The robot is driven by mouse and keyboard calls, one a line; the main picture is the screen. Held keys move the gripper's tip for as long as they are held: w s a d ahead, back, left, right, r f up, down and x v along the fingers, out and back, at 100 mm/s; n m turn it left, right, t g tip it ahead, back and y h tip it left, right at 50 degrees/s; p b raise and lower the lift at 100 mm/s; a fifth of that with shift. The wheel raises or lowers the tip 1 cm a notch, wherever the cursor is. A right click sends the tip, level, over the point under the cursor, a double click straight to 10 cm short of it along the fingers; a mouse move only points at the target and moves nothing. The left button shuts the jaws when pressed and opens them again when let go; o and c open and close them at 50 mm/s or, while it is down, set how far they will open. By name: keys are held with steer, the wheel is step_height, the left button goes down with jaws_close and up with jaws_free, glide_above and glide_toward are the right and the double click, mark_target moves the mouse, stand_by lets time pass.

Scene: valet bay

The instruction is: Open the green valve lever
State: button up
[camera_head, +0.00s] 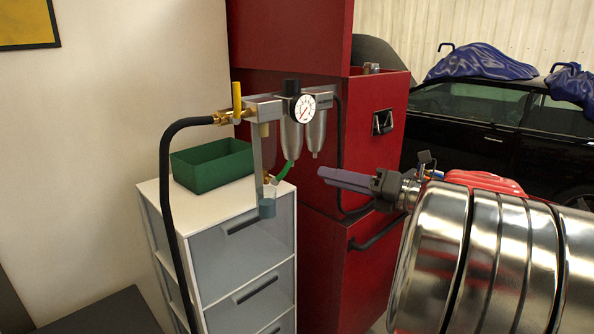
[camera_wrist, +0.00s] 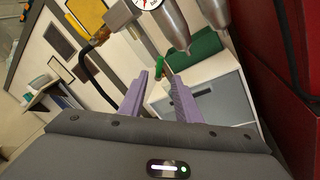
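The green valve lever (camera_head: 285,171) sits low on the filter assembly, slanting up to the right from a small brass fitting (camera_head: 268,179). In the wrist view the green lever (camera_wrist: 160,66) shows beyond the fingertips, roughly in line with the gap between them. My gripper (camera_head: 322,174) is to the right of the lever in the head view, apart from it, with its purple fingers pointing left. In the wrist view my gripper (camera_wrist: 162,82) is open, with a clear gap and nothing between the fingers.
The filter assembly has a gauge (camera_head: 304,109), metal bowls (camera_head: 315,131) and a yellow lever (camera_head: 237,103). A black hose (camera_head: 168,200) hangs at left. A green bin (camera_head: 213,165) stands on a drawer unit (camera_head: 245,245). A red cabinet (camera_head: 385,160) stands behind my gripper.

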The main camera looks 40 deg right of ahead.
mark_target(283, 172)
steer(key=x, duration=0.9)
steer(key=shift+w+a, duration=0.2)
steer(key=shift+w, duration=0.15)
steer(key=shift+c, duration=0.6)
